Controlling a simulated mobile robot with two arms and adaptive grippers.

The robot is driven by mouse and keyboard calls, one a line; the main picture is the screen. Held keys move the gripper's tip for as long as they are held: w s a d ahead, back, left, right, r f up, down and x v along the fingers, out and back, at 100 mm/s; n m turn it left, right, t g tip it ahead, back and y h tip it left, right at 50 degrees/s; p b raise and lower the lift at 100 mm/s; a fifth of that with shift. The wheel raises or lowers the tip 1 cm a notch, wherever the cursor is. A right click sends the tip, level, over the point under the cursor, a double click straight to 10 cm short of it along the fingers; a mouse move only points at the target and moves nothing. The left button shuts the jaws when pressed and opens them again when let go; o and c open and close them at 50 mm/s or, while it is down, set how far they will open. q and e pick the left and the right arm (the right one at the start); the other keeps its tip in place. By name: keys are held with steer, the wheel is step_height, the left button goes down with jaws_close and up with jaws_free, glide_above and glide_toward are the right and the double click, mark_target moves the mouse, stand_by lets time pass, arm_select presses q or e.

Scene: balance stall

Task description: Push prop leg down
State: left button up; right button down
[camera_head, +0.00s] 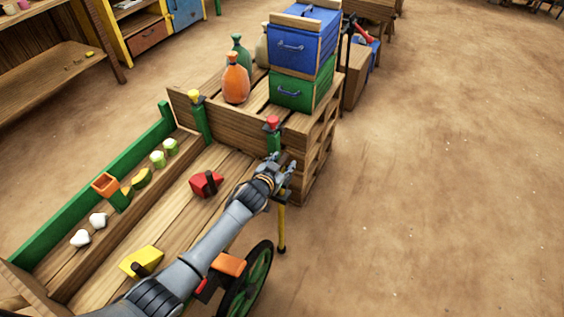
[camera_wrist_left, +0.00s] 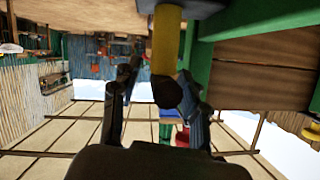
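The prop leg (camera_head: 282,228) is a yellow post with a dark foot, upright beside the wooden cart (camera_head: 180,205) at its right end. My left gripper (camera_head: 288,172) is just above the visible part of the leg, at the cart's corner. In the left wrist view the leg (camera_wrist_left: 166,45) enters from the top, and its dark end lies between the fingers of my left gripper (camera_wrist_left: 160,100). The fingers are apart; whether either touches the leg I cannot tell. My forearm hides part of the cart. My right gripper is not in view.
A red block (camera_head: 204,184) and a yellow block (camera_head: 141,262) lie on the cart bed. A green wheel (camera_head: 262,280) is below my forearm. Behind, a wooden crate stand (camera_head: 310,150) bears a blue box (camera_head: 296,50), a green box (camera_head: 292,92) and bottles. Open ground lies right.

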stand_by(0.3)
arm_select(q)
steer(key=v, duration=1.2)
steer(key=shift+w+a+r, duration=0.1)
steer(key=shift+c, duration=0.3)
